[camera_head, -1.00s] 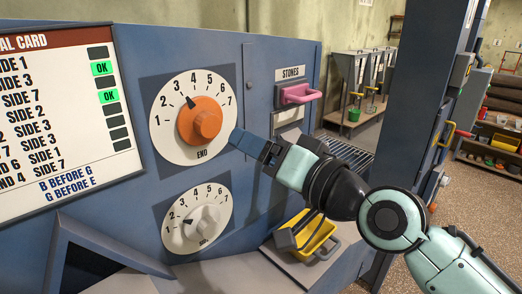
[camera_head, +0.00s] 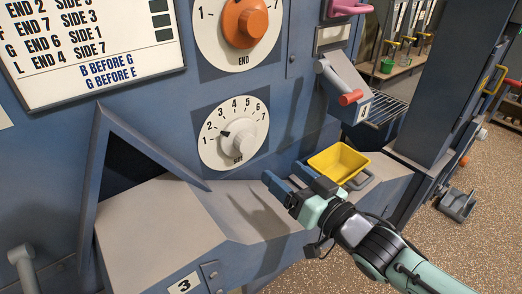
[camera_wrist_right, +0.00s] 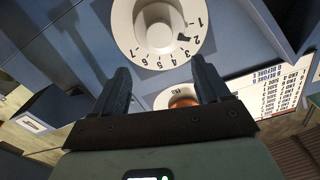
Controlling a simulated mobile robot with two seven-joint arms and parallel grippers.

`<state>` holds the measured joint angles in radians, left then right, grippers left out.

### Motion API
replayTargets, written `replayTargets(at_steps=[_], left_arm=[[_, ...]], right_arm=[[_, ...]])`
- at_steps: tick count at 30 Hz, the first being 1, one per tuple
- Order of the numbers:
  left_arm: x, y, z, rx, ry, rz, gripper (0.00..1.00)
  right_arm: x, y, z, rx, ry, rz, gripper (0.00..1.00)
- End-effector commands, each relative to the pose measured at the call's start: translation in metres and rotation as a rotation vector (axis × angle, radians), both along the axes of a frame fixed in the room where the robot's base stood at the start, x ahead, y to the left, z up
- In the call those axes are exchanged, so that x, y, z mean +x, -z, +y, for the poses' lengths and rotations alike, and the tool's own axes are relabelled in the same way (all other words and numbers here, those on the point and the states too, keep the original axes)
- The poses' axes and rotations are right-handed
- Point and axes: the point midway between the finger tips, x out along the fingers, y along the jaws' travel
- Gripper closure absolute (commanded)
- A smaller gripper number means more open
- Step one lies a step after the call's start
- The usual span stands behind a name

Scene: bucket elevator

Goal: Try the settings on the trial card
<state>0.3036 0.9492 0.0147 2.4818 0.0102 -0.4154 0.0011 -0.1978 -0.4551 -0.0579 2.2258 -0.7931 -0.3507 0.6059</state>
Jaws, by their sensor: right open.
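The trial card (camera_head: 95,50) is cut off at upper left; it lists END and SIDE numbers, with "B before G" and "G before E" below. The orange END knob (camera_head: 243,24) is partly cut off at the top. The pale SIDE dial (camera_head: 235,135) is below it, its pointer near 2; it also fills the top of the wrist view (camera_wrist_right: 155,25), upside down. My right gripper (camera_head: 284,176) is open and empty, below and right of the SIDE dial, apart from it. My left gripper is out of view.
A sloping grey ledge (camera_head: 225,205) and a dark triangular opening (camera_head: 130,170) lie left of my gripper.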

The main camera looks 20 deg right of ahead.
Motion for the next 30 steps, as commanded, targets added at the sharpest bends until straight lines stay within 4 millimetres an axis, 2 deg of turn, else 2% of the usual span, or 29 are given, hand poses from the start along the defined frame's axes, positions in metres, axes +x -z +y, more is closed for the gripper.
replayTargets(at_steps=[5,15,19,24,30], left_arm=[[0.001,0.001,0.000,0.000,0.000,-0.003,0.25],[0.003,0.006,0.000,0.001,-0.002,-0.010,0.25],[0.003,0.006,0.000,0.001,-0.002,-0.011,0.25],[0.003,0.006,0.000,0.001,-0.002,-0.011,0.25],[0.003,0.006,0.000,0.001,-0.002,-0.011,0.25]], right_arm=[[0.017,0.002,0.007,-0.005,-0.005,0.002,0.25],[0.084,0.002,0.031,-0.001,-0.002,0.001,0.25],[0.105,0.002,0.038,-0.002,-0.002,0.001,0.25],[0.120,0.000,0.044,-0.003,-0.002,-0.001,0.25],[0.125,0.000,0.046,-0.003,-0.001,-0.001,0.25]])
